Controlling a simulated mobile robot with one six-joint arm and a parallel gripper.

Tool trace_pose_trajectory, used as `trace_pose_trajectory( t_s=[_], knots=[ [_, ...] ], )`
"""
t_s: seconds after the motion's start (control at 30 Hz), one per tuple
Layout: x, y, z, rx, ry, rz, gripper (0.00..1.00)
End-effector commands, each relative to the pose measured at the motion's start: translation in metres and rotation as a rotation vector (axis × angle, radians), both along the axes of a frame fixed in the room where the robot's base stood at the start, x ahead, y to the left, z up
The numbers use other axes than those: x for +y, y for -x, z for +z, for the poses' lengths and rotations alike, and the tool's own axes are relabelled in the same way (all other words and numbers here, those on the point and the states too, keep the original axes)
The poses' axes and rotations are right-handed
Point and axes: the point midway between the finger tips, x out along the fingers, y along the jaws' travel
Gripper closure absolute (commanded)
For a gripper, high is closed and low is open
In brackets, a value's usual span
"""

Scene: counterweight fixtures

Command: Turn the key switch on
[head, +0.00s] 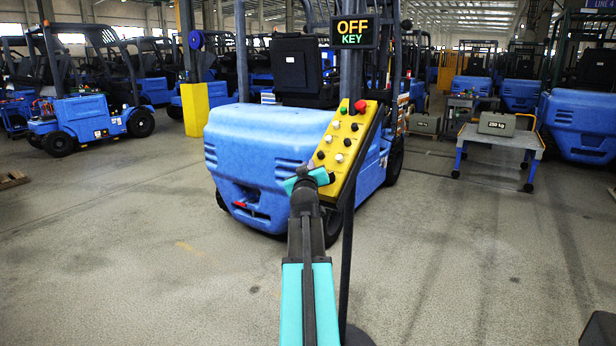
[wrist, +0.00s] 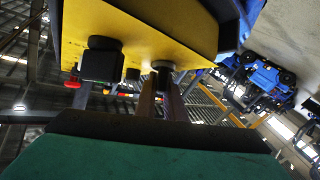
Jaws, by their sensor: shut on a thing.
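A yellow control panel (head: 343,152) with several buttons and knobs stands tilted on a dark post in the head view. The sign (head: 355,33) above it reads OFF in orange and KEY in green. My gripper (head: 311,180) is at the panel's lower end and hides part of it. In the wrist view the panel (wrist: 150,25) fills the top. There my gripper's narrow fingers (wrist: 161,100) reach up to a small dark round key switch (wrist: 163,65) and are shut on it. Its turn angle is hard to make out.
A black square-bodied knob (wrist: 101,61) sits close to the left of the fingers in the wrist view. A red button (head: 360,106) tops the panel. A blue forklift (head: 245,150) stands right behind it. A cart (head: 500,142) with a weight is at the right.

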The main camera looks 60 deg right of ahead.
Motion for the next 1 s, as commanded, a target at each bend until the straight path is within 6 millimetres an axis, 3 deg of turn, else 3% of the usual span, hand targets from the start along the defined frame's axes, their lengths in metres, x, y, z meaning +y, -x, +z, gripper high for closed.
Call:
trace_pose_trajectory(
  t_s=[0.03,1.0],
  knots=[
    [-0.0023,-0.0018,-0.0098,0.004,-0.007,-0.003,1.0],
    [0.007,0.0027,-0.0096,-0.028,-0.014,-0.039,1.0]
  ],
)
